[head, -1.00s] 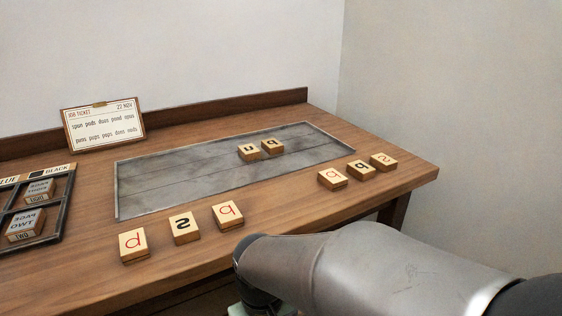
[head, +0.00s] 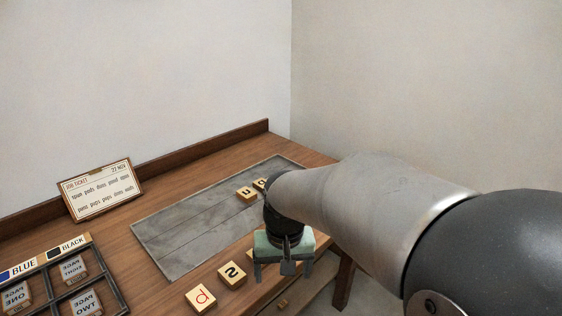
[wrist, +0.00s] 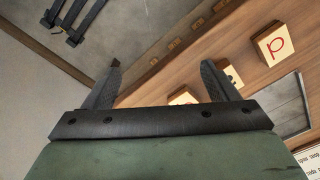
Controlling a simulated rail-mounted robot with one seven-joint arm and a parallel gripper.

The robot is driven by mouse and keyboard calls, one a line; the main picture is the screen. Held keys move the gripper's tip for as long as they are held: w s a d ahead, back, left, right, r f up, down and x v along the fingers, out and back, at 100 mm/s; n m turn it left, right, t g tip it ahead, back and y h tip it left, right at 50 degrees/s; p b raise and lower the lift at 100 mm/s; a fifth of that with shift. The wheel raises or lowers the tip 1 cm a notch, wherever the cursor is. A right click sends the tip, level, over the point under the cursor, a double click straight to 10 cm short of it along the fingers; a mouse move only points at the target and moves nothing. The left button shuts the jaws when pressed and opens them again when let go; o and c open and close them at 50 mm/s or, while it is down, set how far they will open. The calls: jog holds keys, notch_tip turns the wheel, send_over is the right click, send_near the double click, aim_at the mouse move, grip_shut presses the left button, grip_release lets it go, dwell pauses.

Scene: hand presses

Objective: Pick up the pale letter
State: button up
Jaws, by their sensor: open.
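Letter blocks are pale wood with red or black letters. In the head view a red d block (head: 201,298) and a black s block (head: 232,273) lie along the table's front. Another block (head: 250,254) is partly hidden behind my gripper (head: 283,275). The right-hand row, including a faint orange-red s seen earlier, is now hidden behind my arm, so I cannot point to a clearly pale letter. My gripper is open and empty near the front edge. The wrist view shows its spread fingers (wrist: 161,65) and a red-lettered block (wrist: 273,43) to their right.
Two blocks (head: 246,193) sit on the grey slab (head: 190,230), the right one partly covered by my arm. A job ticket (head: 101,188) stands at the back.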

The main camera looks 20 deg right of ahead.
jog(key=w+d+r+m+t+h, duration=0.15)
jog(key=w+d+r+m, duration=0.3)
jog(key=w+d, duration=0.8)
jog(key=w+d+r+m+g+h, duration=0.1)
jog(key=w+d+r+m+h, duration=0.4)
jog(key=w+d, duration=0.7)
jog(key=shift+m+t+y, duration=0.25)
jog(key=shift+m+y, duration=0.2)
jog(key=shift+y, duration=0.5)
jog(key=x, duration=0.6)
jog(key=s+x, duration=0.1)
jog(key=x, duration=0.5)
jog(key=p+x, duration=0.1)
jog(key=x, duration=0.5)
jog(key=shift+s+d+f, duration=0.25)
jog(key=shift+f, duration=0.05)
jog(key=c, duration=1.1)
